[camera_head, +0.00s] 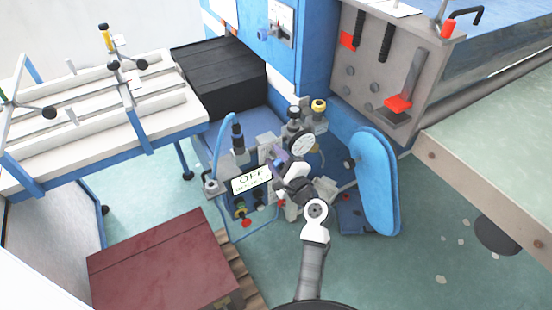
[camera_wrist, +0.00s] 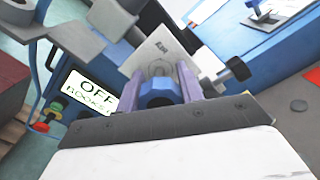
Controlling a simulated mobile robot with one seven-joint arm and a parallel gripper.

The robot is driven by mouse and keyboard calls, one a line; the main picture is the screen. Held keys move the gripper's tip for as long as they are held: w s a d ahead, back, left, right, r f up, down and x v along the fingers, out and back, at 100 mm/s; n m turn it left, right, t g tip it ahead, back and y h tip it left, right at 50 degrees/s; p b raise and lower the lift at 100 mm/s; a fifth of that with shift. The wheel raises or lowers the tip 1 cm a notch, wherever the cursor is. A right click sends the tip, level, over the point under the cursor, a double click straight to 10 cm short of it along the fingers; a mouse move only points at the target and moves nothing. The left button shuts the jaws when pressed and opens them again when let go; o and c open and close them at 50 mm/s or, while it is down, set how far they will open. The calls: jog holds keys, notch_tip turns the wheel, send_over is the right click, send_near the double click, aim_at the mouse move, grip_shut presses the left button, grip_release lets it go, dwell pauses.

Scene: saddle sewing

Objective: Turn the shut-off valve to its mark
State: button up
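A pale plate (camera_wrist: 165,52) marked with small lettering stands in front of my gripper in the wrist view. A blue rounded part, which looks like the valve's handle (camera_wrist: 157,93), lies between the two purple fingers of my gripper (camera_wrist: 158,85). The fingers are apart, one on each side of it; whether they press on it is unclear. In the head view my gripper (camera_head: 277,160) reaches into the blue machine's fittings, and my wrist hides most of the valve. The valve's mark cannot be made out.
A sign reading OFF (camera_head: 251,180) stands just left of my gripper, and a round gauge (camera_head: 302,144) just right. A dark red chest (camera_head: 165,265) is at lower left.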

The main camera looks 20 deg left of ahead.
jog(key=c, duration=0.4)
jog(key=n+b, duration=0.1)
jog(key=b, duration=0.1)
jog(key=n+b, duration=0.2)
jog(key=shift+f+n, duration=0.25)
jog(key=shift+n, duration=0.05)
jog(key=n+b, duration=0.4)
jog(key=shift+f+n, duration=0.1)
jog(key=shift+n, duration=0.2)
jog(key=n+b, duration=0.5)
jog(key=shift+b, duration=0.4)
jog(key=n+b, duration=0.4)
jog(key=shift+n, duration=0.4)
jog(key=shift+r, duration=0.2)
